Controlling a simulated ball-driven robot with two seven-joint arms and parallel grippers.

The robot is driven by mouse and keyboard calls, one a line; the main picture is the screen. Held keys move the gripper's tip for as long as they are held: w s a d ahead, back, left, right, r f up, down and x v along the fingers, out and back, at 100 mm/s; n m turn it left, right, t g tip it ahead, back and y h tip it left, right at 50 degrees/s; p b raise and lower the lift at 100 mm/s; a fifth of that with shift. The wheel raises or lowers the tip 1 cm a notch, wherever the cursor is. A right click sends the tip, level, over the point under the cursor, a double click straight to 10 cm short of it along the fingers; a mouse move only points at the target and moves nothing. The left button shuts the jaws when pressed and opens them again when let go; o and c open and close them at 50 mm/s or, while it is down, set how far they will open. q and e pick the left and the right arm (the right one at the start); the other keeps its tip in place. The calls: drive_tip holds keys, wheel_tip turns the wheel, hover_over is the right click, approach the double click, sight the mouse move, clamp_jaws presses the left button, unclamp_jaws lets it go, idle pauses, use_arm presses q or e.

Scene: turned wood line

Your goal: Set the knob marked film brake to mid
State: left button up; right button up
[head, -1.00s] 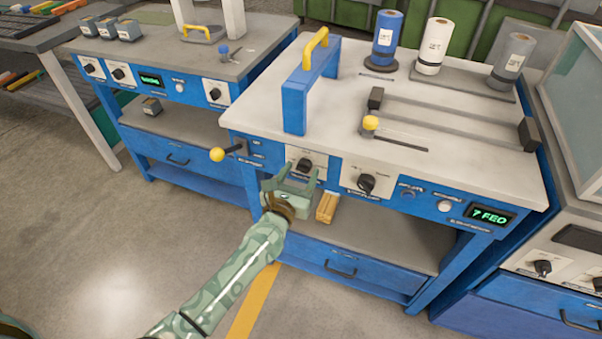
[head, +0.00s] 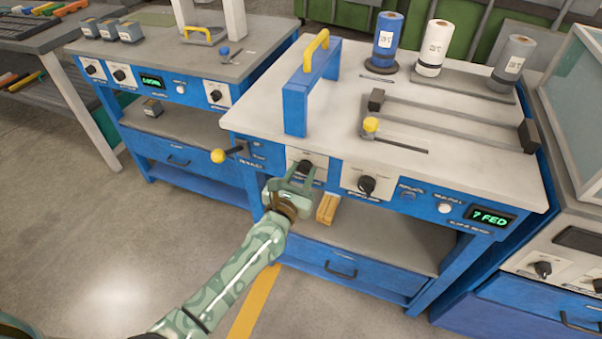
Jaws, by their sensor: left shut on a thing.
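My left gripper (head: 293,183) is at the front panel of the blue bench, shut on a black knob (head: 304,167) on a white plate (head: 317,159). The fingers cover the lower part of the knob and plate. The plate's lettering is too small to read, and I cannot tell the knob's setting. A second black knob (head: 366,184) on its own white plate sits just to the right, untouched. My right gripper is not in view.
A yellow-tipped lever (head: 218,156) sticks out left of the gripper. Wooden blocks (head: 327,208) lie on the shelf (head: 385,235) just below. A green display (head: 490,217) reads "7 FED". Film rolls (head: 433,47) stand on the bench top (head: 460,150).

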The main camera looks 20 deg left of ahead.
use_arm(q)
drive_tip(key=m+p, duration=0.1)
drive_tip(key=m, duration=0.3)
drive_tip(key=m+p, duration=0.1)
drive_tip(key=m, duration=0.3)
drive_tip(key=shift+d+m+p, duration=0.1)
drive_tip(key=shift+m+p, duration=0.2)
drive_tip(key=m+p, duration=0.1)
drive_tip(key=m, duration=0.3)
drive_tip(key=shift+m, duration=0.3)
drive_tip(key=shift+f+m+p, duration=0.15)
drive_tip(key=shift+m+p, duration=0.45)
drive_tip(key=shift+m, duration=1.1)
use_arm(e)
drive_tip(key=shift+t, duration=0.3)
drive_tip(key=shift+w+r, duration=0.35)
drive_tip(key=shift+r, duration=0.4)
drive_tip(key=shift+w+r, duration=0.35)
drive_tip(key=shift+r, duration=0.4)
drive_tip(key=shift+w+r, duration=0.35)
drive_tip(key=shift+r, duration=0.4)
use_arm(q)
drive_tip(key=o, duration=1)
